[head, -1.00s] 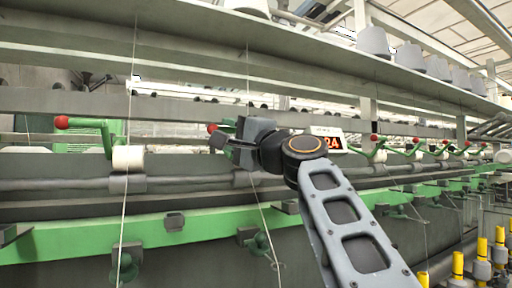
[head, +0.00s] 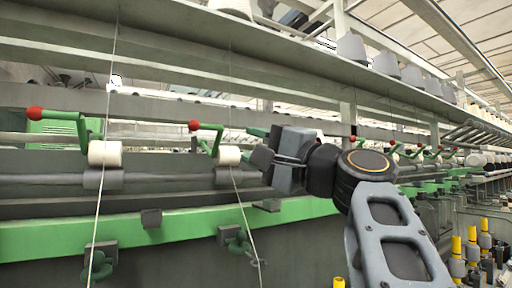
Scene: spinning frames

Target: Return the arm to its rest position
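My arm reaches up from the lower right of the head view, bent at a round joint with an orange ring. My gripper (head: 264,158) points left, in front of the spinning frame (head: 180,222). It looks apart from the white roller (head: 228,156) to its left, though the depth between them is hard to judge. I see no object in the gripper. Its fingers are seen end-on and dark, so their opening does not show.
A green lever with a red knob (head: 194,126) rises by that roller. Another red knob (head: 34,114) and white roller (head: 105,153) are at left. Thin threads hang down the front. Grey cones (head: 352,48) line the top shelf. Yellow-topped spindles (head: 472,240) stand lower right.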

